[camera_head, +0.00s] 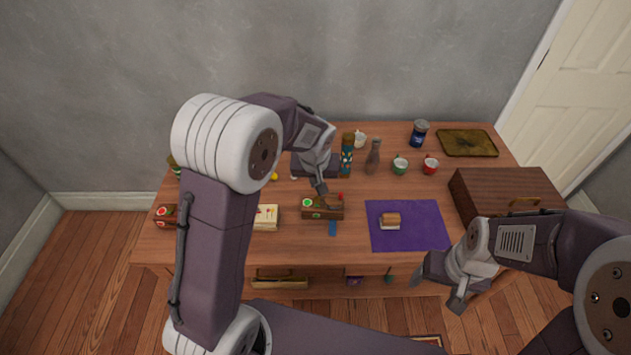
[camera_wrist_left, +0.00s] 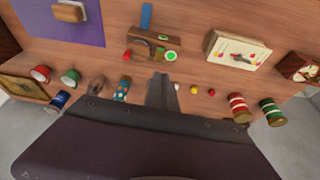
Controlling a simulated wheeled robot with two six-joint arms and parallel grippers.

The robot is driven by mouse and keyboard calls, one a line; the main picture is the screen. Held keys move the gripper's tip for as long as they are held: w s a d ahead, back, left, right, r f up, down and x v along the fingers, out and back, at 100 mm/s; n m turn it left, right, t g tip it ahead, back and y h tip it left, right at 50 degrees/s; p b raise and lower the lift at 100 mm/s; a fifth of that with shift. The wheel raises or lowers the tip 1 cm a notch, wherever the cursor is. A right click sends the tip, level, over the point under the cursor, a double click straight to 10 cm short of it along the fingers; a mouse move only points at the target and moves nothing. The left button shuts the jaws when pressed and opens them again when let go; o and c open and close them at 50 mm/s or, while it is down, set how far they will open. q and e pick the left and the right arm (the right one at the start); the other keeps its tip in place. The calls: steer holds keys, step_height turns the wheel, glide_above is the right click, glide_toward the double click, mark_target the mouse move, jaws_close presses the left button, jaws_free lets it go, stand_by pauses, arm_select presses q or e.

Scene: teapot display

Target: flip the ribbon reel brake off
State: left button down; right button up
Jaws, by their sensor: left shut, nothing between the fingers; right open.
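The ribbon reel device (camera_head: 316,213) is a small brown wooden block in the middle of the table, with a blue ribbon (camera_head: 332,229) hanging off its front. It carries a green-and-white disc (camera_head: 307,203) and a small red knob (camera_head: 340,197). In the left wrist view the device (camera_wrist_left: 150,46) lies just beyond my fingertips, with the red knob (camera_wrist_left: 127,56) to one side. My left gripper (camera_head: 320,187) is shut and empty, right at the device's back edge; contact cannot be told. Its fingers partly cover the device. My right gripper (camera_head: 436,293) is open and empty, in front of the table's edge.
A purple mat (camera_head: 385,234) with a small wooden block (camera_head: 390,219) lies right of the device. A card holder (camera_head: 266,217) stands left. A patterned bottle (camera_head: 347,160), a brown vase (camera_head: 373,158) and cups stand behind. A brown box (camera_head: 490,190) is at the right.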

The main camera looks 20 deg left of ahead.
arm_select(q)
steer(key=w+b, duration=0.1)
glide_toward(316, 198)
steer(key=x, duration=0.6)
steer(key=shift+w+f, duration=0.1)
steer(key=shift+f, duration=0.25)
